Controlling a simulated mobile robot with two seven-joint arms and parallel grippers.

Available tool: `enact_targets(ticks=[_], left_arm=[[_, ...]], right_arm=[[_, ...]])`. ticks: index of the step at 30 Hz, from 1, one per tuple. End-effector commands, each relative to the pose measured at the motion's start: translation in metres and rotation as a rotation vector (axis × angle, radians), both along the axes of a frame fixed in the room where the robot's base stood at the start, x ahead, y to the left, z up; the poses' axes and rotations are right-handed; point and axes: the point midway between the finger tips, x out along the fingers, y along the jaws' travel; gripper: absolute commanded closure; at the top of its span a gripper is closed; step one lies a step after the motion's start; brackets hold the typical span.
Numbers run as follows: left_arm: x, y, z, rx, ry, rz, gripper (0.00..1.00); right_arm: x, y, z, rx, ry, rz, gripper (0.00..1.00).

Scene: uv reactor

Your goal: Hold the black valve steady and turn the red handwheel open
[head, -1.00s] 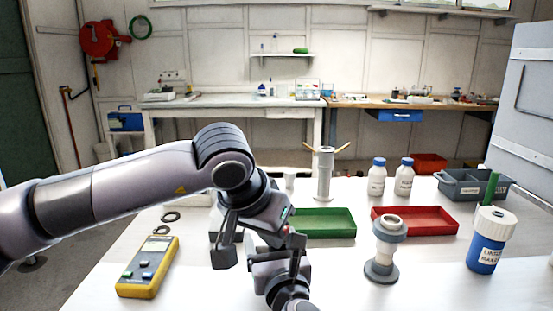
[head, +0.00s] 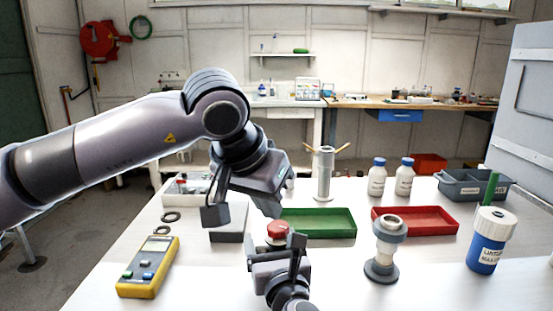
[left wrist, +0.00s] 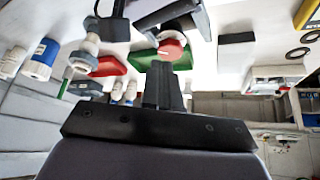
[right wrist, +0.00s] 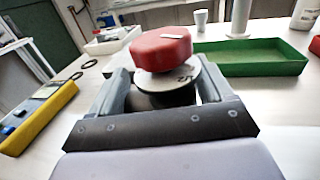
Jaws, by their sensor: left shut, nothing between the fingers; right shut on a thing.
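The red handwheel (head: 278,229) sits on top of the black valve (right wrist: 168,98), above a pale lettered disc (right wrist: 170,78). My right gripper (head: 279,262) is shut on the black valve, with one finger on each side in the right wrist view. My left gripper (head: 272,209) is shut and empty, just above the handwheel. In the left wrist view, its closed fingers (left wrist: 165,72) point towards the handwheel (left wrist: 172,50), and a gap seems to lie between them. Most of the valve body is hidden by my right gripper.
A green tray (head: 330,235) and a red tray (head: 440,232) lie behind. A grey flanged fitting (head: 381,266) stands to the right, near a blue bottle (head: 484,262). A yellow meter (head: 148,270) and a grey block (head: 229,236) are to the left.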

Motion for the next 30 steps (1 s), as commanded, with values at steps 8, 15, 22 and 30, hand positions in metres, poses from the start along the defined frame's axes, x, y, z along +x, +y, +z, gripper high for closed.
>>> enact_targets(ticks=[8, 15, 22, 30], left_arm=[[0.018, 0.023, 0.007, -0.007, 0.002, 0.005, 1.00], [0.020, 0.027, -0.008, -0.006, 0.003, 0.000, 1.00], [0.021, 0.025, -0.037, -0.006, 0.004, 0.000, 1.00], [0.021, 0.024, -0.059, -0.006, 0.001, 0.000, 1.00]], right_arm=[[0.001, -0.002, -0.002, -0.004, 0.003, -0.005, 0.61], [0.001, -0.002, -0.002, -0.005, 0.003, -0.005, 0.61], [0.001, -0.002, -0.002, -0.005, 0.003, -0.005, 0.61], [0.001, -0.002, -0.002, -0.004, 0.003, -0.005, 0.61]])
